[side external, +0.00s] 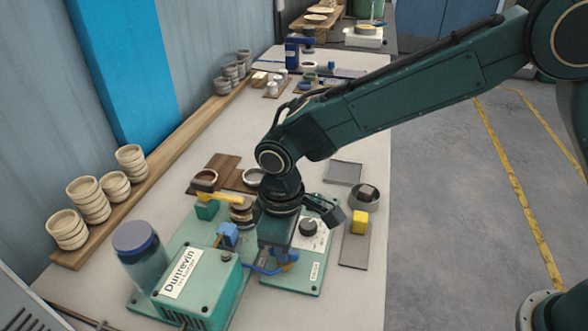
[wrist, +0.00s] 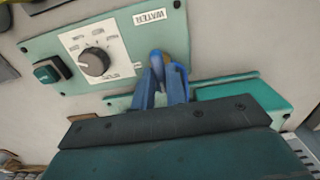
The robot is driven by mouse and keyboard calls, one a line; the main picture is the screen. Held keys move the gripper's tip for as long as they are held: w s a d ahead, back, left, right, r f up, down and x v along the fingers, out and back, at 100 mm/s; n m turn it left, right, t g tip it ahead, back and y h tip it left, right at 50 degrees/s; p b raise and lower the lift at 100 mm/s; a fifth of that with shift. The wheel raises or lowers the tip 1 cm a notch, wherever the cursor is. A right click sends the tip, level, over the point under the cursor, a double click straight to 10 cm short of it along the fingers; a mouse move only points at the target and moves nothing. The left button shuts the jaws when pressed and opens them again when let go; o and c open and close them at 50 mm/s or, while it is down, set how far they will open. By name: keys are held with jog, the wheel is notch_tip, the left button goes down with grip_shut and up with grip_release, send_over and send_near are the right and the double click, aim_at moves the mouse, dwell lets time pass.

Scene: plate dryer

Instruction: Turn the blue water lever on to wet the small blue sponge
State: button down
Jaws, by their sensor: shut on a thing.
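The blue water lever (side external: 262,269) projects low at the front of the green machine; in the wrist view its rounded blue end (wrist: 156,57) is between my fingers. My gripper (wrist: 163,82) points down at the machine and its blue fingers are shut on the lever; it also shows in the side view (side external: 284,262). The upside-down WATER label (wrist: 152,17) is just beyond the lever. A small blue block (side external: 228,236), which looks like the sponge, sits on the machine left of my gripper. My wrist hides part of the machine.
A control panel with a dark dial (side external: 308,228) is right of my gripper. A yellow block (side external: 360,222) and a grey bowl (side external: 364,197) stand farther right. A lidded jar (side external: 138,252) and the green Dunrevin box (side external: 200,285) are at left. Stacked bowls (side external: 88,200) line the wall shelf.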

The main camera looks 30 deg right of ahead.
jog(key=c, duration=1.4)
grip_release()
jog(key=shift+c, duration=0.2)
jog(key=shift+r, duration=0.2)
notch_tip(320, 180, up, 14)
jog(key=shift+f, duration=0.25)
